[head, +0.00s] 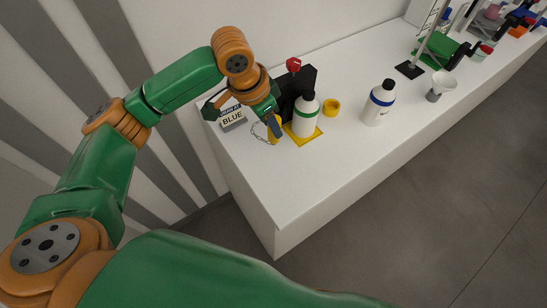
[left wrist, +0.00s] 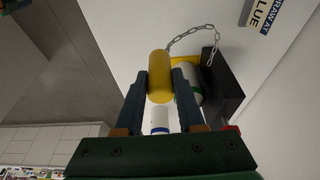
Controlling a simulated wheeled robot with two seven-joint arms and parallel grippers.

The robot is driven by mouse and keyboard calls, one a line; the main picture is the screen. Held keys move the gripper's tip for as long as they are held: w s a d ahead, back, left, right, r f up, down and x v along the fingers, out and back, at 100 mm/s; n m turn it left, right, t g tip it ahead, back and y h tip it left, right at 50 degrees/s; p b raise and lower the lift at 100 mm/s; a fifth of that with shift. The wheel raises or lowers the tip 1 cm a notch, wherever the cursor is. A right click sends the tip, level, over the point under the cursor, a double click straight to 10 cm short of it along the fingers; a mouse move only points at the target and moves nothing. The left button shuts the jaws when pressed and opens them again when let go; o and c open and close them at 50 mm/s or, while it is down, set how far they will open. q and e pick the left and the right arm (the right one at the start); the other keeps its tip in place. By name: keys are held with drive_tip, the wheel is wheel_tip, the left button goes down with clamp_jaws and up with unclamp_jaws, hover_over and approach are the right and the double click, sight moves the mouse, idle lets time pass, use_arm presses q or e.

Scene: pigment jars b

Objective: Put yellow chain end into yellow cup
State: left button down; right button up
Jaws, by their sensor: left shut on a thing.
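My left gripper (head: 276,128) is shut on the yellow chain end (left wrist: 160,78), a yellow cylinder that sits between both fingers in the left wrist view. It shows partly behind the fingers in the head view (head: 273,121). A thin metal chain (left wrist: 192,32) runs from it in a loose loop toward the black block (left wrist: 227,88). The yellow cup (head: 331,107) stands on the white counter to the right of the gripper, beyond a white bottle with a green band (head: 305,117). My right gripper is not in view.
The green-banded bottle stands on a yellow mat (head: 304,138), close to my left gripper. The black block (head: 300,82), with a red knob (head: 293,65), is behind it. A blue-banded bottle (head: 379,103) stands farther right. The counter's near part is clear.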

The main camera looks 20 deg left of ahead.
sight(277, 117)
use_arm(q)
drive_tip(key=shift+r, duration=3.2)
